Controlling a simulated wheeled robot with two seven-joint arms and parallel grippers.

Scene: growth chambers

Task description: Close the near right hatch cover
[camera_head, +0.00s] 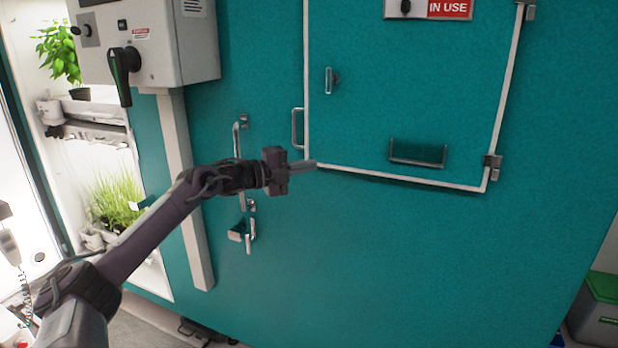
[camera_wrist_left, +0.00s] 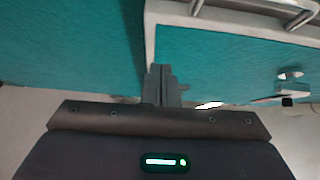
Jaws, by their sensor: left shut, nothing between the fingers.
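The hatch cover (camera_head: 400,110) is a teal panel with a white edge, set on a large teal chamber wall. Silver hinges (camera_head: 492,166) sit on its right side and a silver handle (camera_head: 298,128) on its left edge. A dark shadow runs under its lower edge; I cannot tell whether it is flush or slightly ajar. My left gripper (camera_head: 312,165) is shut and empty, its fingertips at the cover's lower left corner. In the left wrist view the fingers (camera_wrist_left: 163,84) are together beside the white edge (camera_wrist_left: 151,35); contact is unclear. My right gripper is not in view.
A grey control box (camera_head: 150,45) with a black rotary handle stands at upper left. Lit shelves with green plants (camera_head: 115,200) are at far left. A silver door latch (camera_head: 245,235) is below my left forearm. A green-lidded bin (camera_head: 597,300) is at lower right.

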